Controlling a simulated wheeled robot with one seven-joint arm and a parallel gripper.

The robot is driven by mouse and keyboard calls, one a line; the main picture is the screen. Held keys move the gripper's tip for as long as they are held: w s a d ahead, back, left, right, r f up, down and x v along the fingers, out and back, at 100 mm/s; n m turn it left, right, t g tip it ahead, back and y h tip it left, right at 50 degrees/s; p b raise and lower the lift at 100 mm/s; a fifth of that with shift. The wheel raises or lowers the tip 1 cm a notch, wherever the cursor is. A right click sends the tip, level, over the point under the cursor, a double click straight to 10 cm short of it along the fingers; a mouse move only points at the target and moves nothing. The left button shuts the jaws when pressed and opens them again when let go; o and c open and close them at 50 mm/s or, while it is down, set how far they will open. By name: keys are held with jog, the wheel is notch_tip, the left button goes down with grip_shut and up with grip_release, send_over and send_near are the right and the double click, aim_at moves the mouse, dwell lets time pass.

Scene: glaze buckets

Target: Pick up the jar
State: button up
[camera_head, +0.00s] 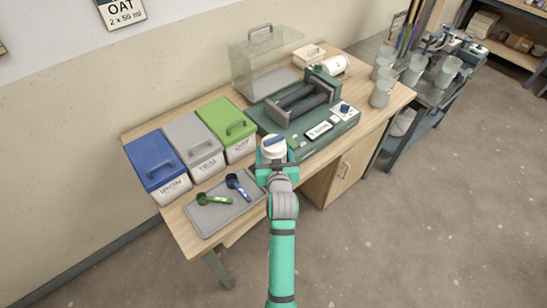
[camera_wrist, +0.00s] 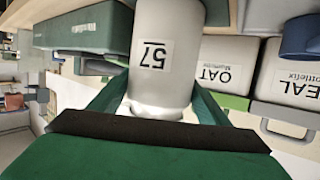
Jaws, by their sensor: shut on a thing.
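A white jar (camera_head: 272,147) with a dark blue mark on its top is held at the table's front edge, in front of the green machine. In the wrist view the jar (camera_wrist: 165,50) is a pale cylinder with a label reading 57, upside down in that picture. My gripper (camera_head: 275,165) is shut on it, one green finger on each side; the gripper also shows in the wrist view (camera_wrist: 158,100). Whether the jar's base touches the table cannot be told.
The green roller machine (camera_head: 335,135) stands close behind. Blue (camera_head: 155,160), grey (camera_head: 192,140) and green (camera_head: 222,118) lidded bins line the left. A grey tray (camera_head: 208,222) holds two scoops. A clear box (camera_head: 250,70) stands behind; several translucent cups (camera_head: 382,92) stand right.

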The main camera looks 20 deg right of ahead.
aim_at(274, 147)
jog(key=shift+r, duration=0.25)
jog(key=shift+r, duration=0.3)
notch_tip(274, 147, up, 2)
jog(key=shift+r, duration=0.1)
jog(key=s+r, duration=0.2)
jog(key=r, duration=0.1)
jog(key=s+r, duration=0.2)
jog(key=shift+s+r, duration=0.35)
jog(key=shift+r, duration=0.05)
jog(key=s+r, duration=0.4)
jog(key=s, duration=0.5)
jog(key=shift+s, duration=0.15)
